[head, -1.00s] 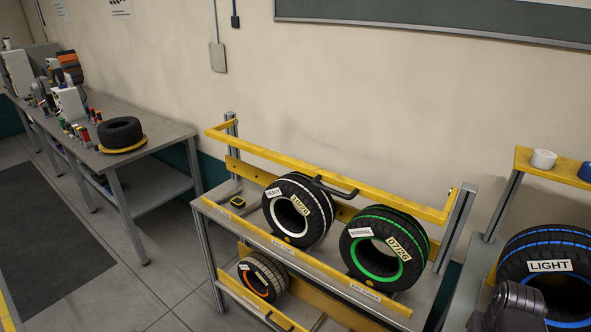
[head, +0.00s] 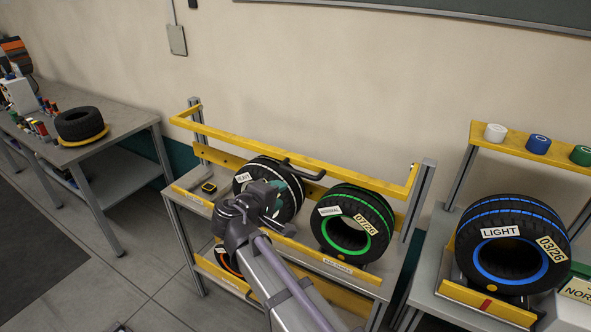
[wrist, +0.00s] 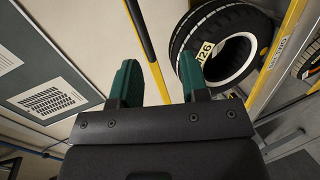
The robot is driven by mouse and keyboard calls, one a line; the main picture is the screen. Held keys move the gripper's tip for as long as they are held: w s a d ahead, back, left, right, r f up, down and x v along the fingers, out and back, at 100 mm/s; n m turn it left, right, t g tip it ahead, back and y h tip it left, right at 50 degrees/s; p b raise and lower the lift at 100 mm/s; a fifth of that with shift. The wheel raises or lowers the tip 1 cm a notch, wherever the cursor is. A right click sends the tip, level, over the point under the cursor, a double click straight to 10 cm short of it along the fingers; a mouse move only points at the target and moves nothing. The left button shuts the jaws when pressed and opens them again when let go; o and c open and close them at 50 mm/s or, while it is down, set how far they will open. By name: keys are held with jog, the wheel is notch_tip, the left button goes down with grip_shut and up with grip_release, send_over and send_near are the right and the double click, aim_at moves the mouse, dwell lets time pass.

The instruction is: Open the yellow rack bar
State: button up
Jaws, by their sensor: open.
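The yellow rack bar (head: 345,172) runs lengthwise above the tyres on the rack's upper shelf, with a dark handle (head: 304,168) on it. My gripper (head: 274,198) is in front of the white-striped tyre (head: 258,172), below and left of the handle, and hides part of that tyre. In the wrist view, my gripper (wrist: 158,80) has its two green fingers spread apart with nothing held. The yellow bar (wrist: 149,45) passes through the view between and beyond the fingertips. Whether it lies within their reach cannot be told. The white-striped tyre (wrist: 192,42) is to the right there.
A green-striped tyre (head: 352,238) sits beside the white-striped one. A lower tyre is mostly hidden by my arm. A blue-striped tyre (head: 500,232) stands on the right rack, under a shelf with tape rolls (head: 538,144). A workbench (head: 125,160) is at the left.

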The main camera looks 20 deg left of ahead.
aim_at(296, 171)
jog(key=shift+n+t+y, duration=0.3)
jog(key=shift+n+t, duration=0.2)
jog(key=shift+t, duration=0.2)
jog(key=x, duration=0.3)
jog(key=r+b+x, duration=0.1)
jog(key=x, duration=0.3)
jog(key=b+x, duration=0.1)
jog(key=x, duration=0.3)
jog(key=shift+w+a+r, duration=0.3)
jog(key=shift+w+r, duration=0.05)
jog(key=shift+w, duration=0.1)
jog(key=shift+c, duration=0.5)
grip_shut()
